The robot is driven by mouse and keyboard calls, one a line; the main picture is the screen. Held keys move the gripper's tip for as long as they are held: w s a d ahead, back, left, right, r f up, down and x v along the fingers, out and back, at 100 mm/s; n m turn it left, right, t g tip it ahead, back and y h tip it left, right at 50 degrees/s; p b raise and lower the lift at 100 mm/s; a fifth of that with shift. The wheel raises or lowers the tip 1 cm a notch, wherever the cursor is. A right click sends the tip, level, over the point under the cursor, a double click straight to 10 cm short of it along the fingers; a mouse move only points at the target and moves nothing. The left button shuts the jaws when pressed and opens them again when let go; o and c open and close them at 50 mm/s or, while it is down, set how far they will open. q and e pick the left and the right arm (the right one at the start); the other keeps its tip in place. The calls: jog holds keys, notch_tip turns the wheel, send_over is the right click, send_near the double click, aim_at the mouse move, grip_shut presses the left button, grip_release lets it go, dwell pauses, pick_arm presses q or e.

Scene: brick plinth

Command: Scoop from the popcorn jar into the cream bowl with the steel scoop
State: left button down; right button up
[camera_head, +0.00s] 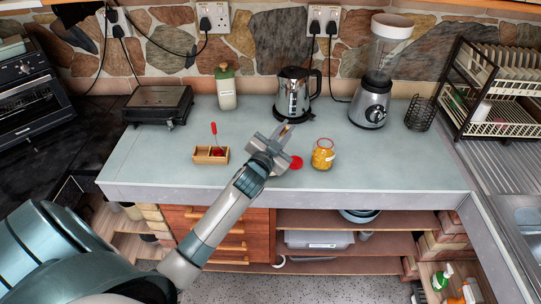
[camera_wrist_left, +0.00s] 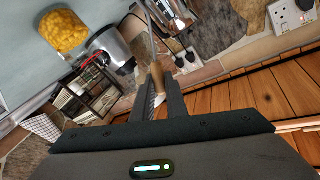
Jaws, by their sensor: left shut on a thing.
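The popcorn jar (camera_head: 323,155) is a small clear jar of yellow popcorn, upright on the worktop just right of my left gripper. My left gripper (camera_head: 284,133) is above the counter, shut on the steel scoop. The scoop's wooden handle (camera_wrist_left: 157,77) is between the fingers, with thin steel beyond it; its head is not clear. I cannot pick out the cream bowl for certain; a wide cream piece (camera_head: 391,26) sits on top of the blender. My right gripper is not in view.
A red lid (camera_head: 296,162) lies between gripper and jar. A wooden box (camera_head: 210,155) with a red-handled item stands left. The kettle (camera_head: 296,95), green-topped bottle (camera_head: 226,87), blender (camera_head: 370,103) and black mesh holder (camera_head: 420,113) stand behind. The front left counter is clear.

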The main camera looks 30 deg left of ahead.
pick_arm(q)
jog(key=a+n+p, duration=0.1)
jog(key=a+n, duration=0.4)
jog(key=a, duration=0.2)
jog(key=shift+s+a+r+n, duration=0.15)
jog(key=shift+s+r+n, duration=0.15)
jog(key=shift+s, duration=0.15)
dwell(0.4)
